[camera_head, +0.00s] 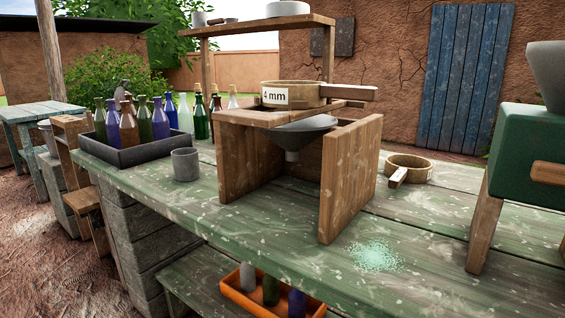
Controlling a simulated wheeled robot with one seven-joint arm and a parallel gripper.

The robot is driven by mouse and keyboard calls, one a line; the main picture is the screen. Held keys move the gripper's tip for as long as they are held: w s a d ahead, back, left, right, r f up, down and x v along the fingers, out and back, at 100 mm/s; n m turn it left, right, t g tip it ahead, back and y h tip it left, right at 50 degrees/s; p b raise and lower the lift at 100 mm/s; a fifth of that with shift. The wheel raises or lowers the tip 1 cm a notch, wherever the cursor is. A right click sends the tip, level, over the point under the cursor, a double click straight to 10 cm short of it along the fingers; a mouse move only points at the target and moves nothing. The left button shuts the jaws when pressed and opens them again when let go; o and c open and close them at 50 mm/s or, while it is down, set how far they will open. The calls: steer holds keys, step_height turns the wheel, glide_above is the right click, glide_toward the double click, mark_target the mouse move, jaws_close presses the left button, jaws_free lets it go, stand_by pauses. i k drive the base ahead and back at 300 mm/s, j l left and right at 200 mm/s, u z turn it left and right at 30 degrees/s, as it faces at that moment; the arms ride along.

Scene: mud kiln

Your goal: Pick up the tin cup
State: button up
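A small grey tin cup (185,164) stands upright on the green wooden workbench (225,220). It is left of a wooden stand (350,175) and in front of the dark bottle tray. Its inside is mostly hidden from this angle. There is clear bench around its front and left sides. My gripper is not in view.
The tray (150,153) holds several bottles. A sieve marked 4 mm (300,95) sits on the stand above a grey funnel (305,131). Another sieve (415,170), a green machine (520,150) and pale green grains (375,256) are at right. An orange crate (250,304) is below.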

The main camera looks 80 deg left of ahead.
mark_target(185, 160)
steer(key=u, duration=3.45)
